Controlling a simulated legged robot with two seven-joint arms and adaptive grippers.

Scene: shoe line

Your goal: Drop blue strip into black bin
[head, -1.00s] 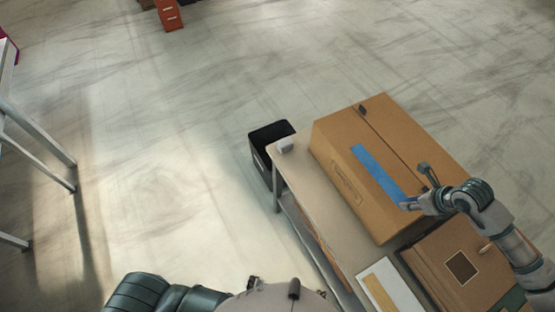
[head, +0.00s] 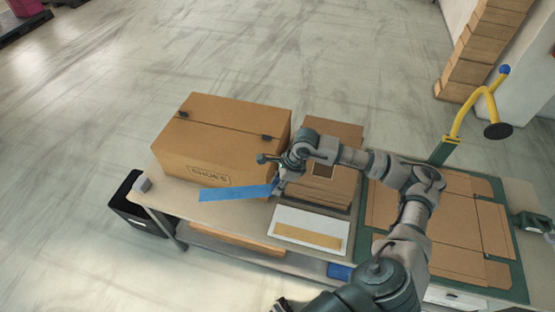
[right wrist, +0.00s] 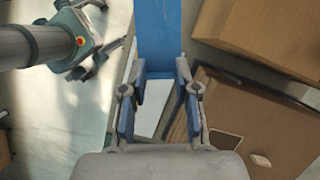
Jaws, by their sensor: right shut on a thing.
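My right gripper (head: 277,186) is shut on one end of the blue strip (head: 234,194). The strip stretches left from it in the head view, above the table in front of the shoe box. In the right wrist view the strip (right wrist: 158,35) runs up from between the fingertips (right wrist: 155,92). The black bin (head: 136,217) stands on the floor at the table's left end; its inside is only partly visible. What looks like my left gripper (right wrist: 85,58) shows at the upper left of the right wrist view, its fingers unclear.
The closed shoe box (head: 215,145) and a brown box (head: 335,140) stand on the table. A white tray (head: 310,229) lies in front. Flat cardboard (head: 455,225) on a green mat and a yellow-handled tool (head: 478,108) are at the right. The floor around the bin is clear.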

